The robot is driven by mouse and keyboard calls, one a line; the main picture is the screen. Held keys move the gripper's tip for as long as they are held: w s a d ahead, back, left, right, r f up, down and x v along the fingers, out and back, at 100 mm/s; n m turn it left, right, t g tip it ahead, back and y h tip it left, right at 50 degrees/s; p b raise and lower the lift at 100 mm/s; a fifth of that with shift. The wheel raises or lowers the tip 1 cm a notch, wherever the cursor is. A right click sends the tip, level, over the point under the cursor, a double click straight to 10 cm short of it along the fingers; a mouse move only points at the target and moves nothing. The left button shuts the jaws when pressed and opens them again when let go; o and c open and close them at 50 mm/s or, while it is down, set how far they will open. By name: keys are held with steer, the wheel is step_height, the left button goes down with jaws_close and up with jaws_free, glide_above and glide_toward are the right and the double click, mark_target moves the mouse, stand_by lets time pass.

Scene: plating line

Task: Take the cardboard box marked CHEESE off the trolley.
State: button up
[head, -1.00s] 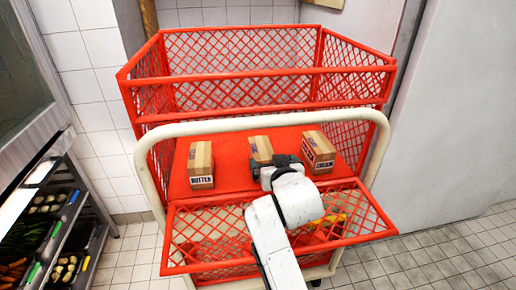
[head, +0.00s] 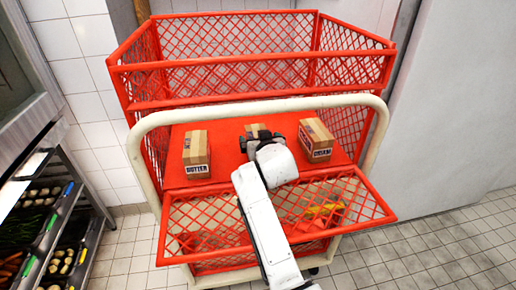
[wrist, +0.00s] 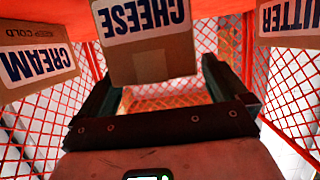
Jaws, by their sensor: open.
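The cardboard box marked CHEESE (wrist: 145,50) stands on the trolley's red shelf (head: 226,150), between two other boxes. In the wrist view its label reads upside down. In the head view only the top of the CHEESE box (head: 256,127) shows behind my gripper (head: 258,137). My gripper is open, with one dark finger toward each side of the box in the wrist view (wrist: 157,72). The left fingertip is partly hidden by the box; the right finger seems just clear of it. I cannot tell whether either finger touches it.
The BUTTER box (head: 196,155) stands left and the CREAM box (head: 316,140) right, both close by. The trolley has red mesh walls, a pale handle bar (head: 160,118) and a lowered front mesh flap (head: 190,222). A vegetable rack (head: 60,235) stands at left.

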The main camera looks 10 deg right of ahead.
steer(key=shift+x, duration=0.8)
steer(key=shift+c, duration=0.4)
steer(key=c, duration=1.3)
steer(key=shift+r, duration=0.1)
steer(key=shift+c, duration=0.4)
steer(key=shift+r, duration=0.1)
